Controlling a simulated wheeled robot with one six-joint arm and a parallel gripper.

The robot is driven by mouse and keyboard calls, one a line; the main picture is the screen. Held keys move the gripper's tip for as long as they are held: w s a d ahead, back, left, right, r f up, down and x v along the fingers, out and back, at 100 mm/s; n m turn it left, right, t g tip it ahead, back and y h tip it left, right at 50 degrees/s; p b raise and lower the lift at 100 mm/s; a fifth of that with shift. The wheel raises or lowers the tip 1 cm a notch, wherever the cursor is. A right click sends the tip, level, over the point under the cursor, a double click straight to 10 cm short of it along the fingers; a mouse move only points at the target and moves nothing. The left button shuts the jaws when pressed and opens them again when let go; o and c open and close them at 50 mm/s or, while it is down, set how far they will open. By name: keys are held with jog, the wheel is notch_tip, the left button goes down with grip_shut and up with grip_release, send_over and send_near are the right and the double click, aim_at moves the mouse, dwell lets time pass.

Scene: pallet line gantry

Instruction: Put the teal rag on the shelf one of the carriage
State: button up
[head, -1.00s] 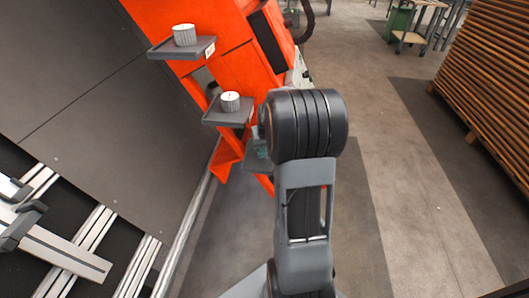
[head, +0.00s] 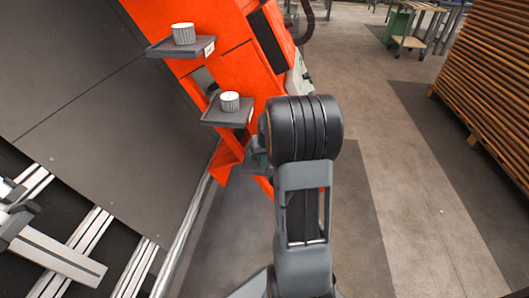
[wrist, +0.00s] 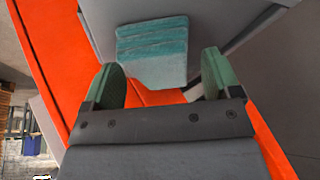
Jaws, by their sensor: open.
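The teal rag, folded with ridges (wrist: 153,50), lies on a grey shelf plate (wrist: 215,18) in the wrist view. My gripper (wrist: 163,78) is open, its two green fingertips wide apart on either side of the rag's near end, with nothing held. Whether the fingers reach level with the rag is unclear. In the head view my arm hides most of the gripper, the rag and the lowest shelf. The orange carriage (head: 225,60) bears an upper grey shelf (head: 172,49) and a middle grey shelf (head: 222,115). Their labels are too small to read.
A white ribbed cup (head: 183,33) stands on the upper shelf, and another white cup (head: 229,102) on the middle shelf. A metal rail (head: 190,222) runs left of my arm. Stacked wooden boards (head: 495,95) stand at right. The floor between is clear.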

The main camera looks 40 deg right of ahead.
jog(key=p+v, duration=0.4)
jog(key=v, duration=0.7)
jog(key=s+a+r+n, duration=0.1)
jog(key=s+a+n, duration=0.1)
jog(key=s+a, duration=0.5)
jog(key=s+a+r+n+g+y, duration=0.1)
jog(key=s+a+n, duration=0.1)
jog(key=s+a, duration=0.5)
jog(key=a, duration=0.6)
jog(key=shift+a+y, duration=0.3)
jog(key=shift+a, duration=0.1)
jog(key=shift+r, duration=0.1)
